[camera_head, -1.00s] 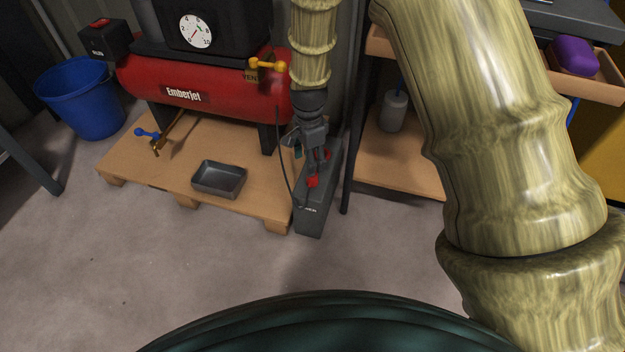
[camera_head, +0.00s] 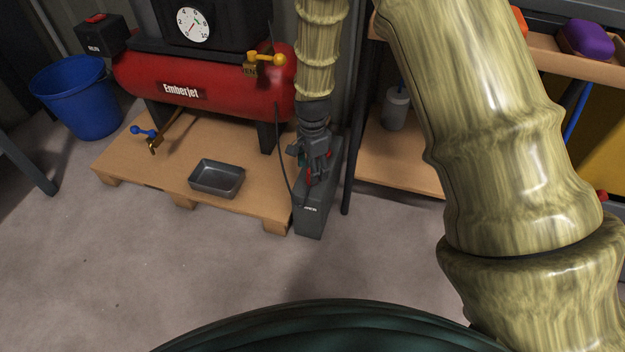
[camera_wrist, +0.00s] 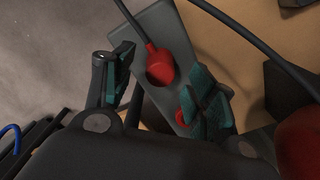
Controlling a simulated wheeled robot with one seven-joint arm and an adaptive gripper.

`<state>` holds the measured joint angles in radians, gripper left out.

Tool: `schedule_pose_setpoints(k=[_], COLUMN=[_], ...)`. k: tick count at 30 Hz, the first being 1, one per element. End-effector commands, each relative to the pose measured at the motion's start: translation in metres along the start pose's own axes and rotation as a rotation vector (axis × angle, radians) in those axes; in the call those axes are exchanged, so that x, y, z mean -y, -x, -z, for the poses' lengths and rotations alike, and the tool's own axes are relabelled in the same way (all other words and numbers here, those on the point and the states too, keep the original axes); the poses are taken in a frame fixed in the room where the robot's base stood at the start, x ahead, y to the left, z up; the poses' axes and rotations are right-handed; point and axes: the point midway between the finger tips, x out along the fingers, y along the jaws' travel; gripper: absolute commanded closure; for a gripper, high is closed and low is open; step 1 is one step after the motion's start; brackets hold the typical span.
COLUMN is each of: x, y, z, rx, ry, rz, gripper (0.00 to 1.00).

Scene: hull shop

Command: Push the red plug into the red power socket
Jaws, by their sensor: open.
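The red plug (camera_wrist: 160,66), with a black cable running from its end, is over the grey power box (camera_wrist: 185,50) in the wrist view. How far it sits in a socket cannot be told. A second red part (camera_wrist: 183,117) on the box is mostly hidden by my right finger; it may be another socket. My gripper (camera_wrist: 165,75) is open, with its teal-padded fingers on either side of the plug, apart from it. In the head view my gripper (camera_head: 316,165) points down over the box (camera_head: 312,220) and largely hides the red parts.
The box stands on the floor against a wooden pallet (camera_head: 250,205) bearing a red compressor tank (camera_head: 215,90) and a grey tray (camera_head: 216,178). A dark shelf post (camera_head: 347,180) is close on the right. The floor in front is clear.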

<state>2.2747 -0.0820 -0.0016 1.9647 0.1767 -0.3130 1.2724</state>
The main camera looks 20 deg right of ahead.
Motion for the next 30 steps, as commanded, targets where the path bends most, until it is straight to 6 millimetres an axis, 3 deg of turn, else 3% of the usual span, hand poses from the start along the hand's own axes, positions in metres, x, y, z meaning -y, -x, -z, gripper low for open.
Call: schedule_pose_setpoints(k=[1,6,17,25,30], x=[0.0,0.0,0.0,0.0,0.0], y=[-0.011,-0.024,-0.024,-0.024,-0.024], z=[0.001,0.001,0.001,0.001,0.001], rx=[0.001,0.0,0.0,0.0,0.0], ry=[0.0,0.0,0.0,0.0,0.0], rz=[0.0,0.001,0.0,0.0,0.0], gripper=[0.43,0.43,0.43,0.89,0.91])
